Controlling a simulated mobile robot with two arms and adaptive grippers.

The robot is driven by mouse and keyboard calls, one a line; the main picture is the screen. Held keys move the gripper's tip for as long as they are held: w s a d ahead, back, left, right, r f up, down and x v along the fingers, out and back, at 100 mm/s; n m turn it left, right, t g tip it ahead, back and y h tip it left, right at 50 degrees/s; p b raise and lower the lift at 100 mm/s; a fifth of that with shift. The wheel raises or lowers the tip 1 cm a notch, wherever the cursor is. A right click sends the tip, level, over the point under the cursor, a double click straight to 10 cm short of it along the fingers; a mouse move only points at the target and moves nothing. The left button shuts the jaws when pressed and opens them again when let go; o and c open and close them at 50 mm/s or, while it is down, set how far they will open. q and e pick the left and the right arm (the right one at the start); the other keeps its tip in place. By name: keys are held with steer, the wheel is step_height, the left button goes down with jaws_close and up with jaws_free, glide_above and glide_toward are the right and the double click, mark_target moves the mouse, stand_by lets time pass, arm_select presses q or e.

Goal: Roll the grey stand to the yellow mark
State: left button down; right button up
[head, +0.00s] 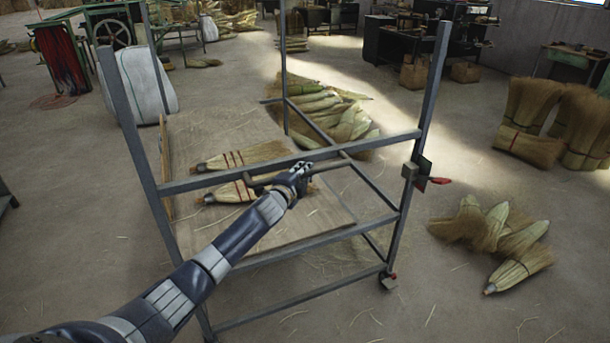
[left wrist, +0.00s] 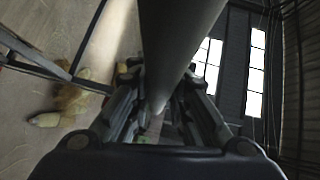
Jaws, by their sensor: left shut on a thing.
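The grey stand (head: 292,170) is an upright metal frame with tall posts and a caster at a lower corner, in the middle of the head view. My left gripper (head: 302,173) is shut around a thin grey handle bar (head: 333,164) on the stand's near side. In the left wrist view, a thick grey bar (left wrist: 172,45) runs between the fingers of my left gripper (left wrist: 155,108). The yellow mark does not show in either view. My right gripper is not in view.
Brooms (head: 240,157) lie on a board (head: 300,220) on the stand. Brooms lie on the floor at right (head: 495,240) and behind the stand (head: 335,110). Bundles (head: 550,115) stand at far right. A white sack (head: 142,80) stands behind left. Floor at near right is mostly clear.

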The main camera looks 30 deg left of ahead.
arm_select(q)
steer(key=shift+w+a+r, duration=0.15)
steer(key=shift+a+r, duration=0.05)
steer(key=shift+a, duration=0.15)
steer(key=c, duration=1.5)
jaws_free()
steer(key=shift+a, duration=0.1)
steer(key=shift+f, duration=0.1)
steer(key=shift+s, duration=0.3)
steer(key=s, duration=0.3)
steer(key=s+d+r, duration=0.1)
steer(key=s, duration=0.7)
steer(key=shift+s+d+r, duration=0.1)
steer(key=shift+d+r, duration=0.1)
steer(key=shift+r, duration=0.1)
